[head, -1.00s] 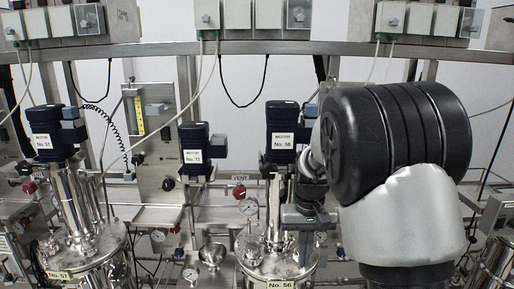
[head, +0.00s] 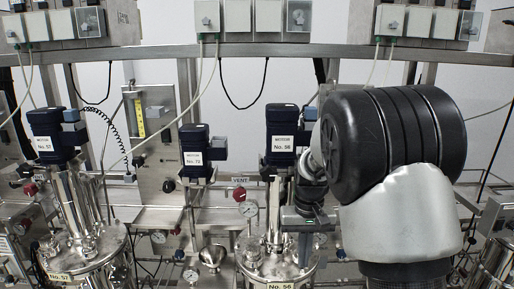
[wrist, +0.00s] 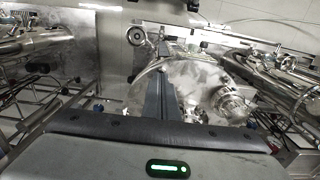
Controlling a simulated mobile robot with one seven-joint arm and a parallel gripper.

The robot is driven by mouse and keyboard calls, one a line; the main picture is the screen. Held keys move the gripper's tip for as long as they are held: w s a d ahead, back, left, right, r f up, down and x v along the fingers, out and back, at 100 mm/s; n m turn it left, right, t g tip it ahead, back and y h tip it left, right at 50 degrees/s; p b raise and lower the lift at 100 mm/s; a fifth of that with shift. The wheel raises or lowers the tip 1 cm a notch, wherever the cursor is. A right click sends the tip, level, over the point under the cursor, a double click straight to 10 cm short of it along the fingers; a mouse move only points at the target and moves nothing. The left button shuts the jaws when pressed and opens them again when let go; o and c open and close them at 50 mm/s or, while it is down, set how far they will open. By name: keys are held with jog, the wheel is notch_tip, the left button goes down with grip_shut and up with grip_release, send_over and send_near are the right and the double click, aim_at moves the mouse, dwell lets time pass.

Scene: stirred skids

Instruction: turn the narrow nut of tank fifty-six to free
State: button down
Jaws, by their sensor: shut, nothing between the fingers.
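Tank fifty-six (head: 250,262) is a shiny steel vessel at the bottom centre of the head view, with a "No. 56" plate (head: 281,286) on its front. A dark blue motor (head: 282,130) stands above it. In the wrist view its domed lid (wrist: 200,82) lies beyond my fingers, with a steel fitting (wrist: 234,104) on the right. I cannot tell which part is the narrow nut; it may be hidden by my fingers. My gripper (head: 304,258) points down over the right of the lid. Its dark fingers (wrist: 158,82) are together and empty in the wrist view. Contact with the lid cannot be judged.
Tank 57 (head: 88,250) stands at the left with its own motor (head: 50,138). Another motor, No. 72 (head: 195,150), is between them. A steel rail (head: 250,48) crosses above.

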jog(key=shift+w+a+r+p, duration=0.1)
jog(key=shift+w+r+p, duration=0.1)
jog(key=shift+p, duration=0.1)
jog(key=shift+s+f, duration=0.1)
jog(key=shift+s, duration=0.35)
notch_tip(320, 180, up, 6)
jog(key=p, duration=0.4)
jog(key=shift+f+p, duration=0.1)
jog(key=shift+p, duration=0.2)
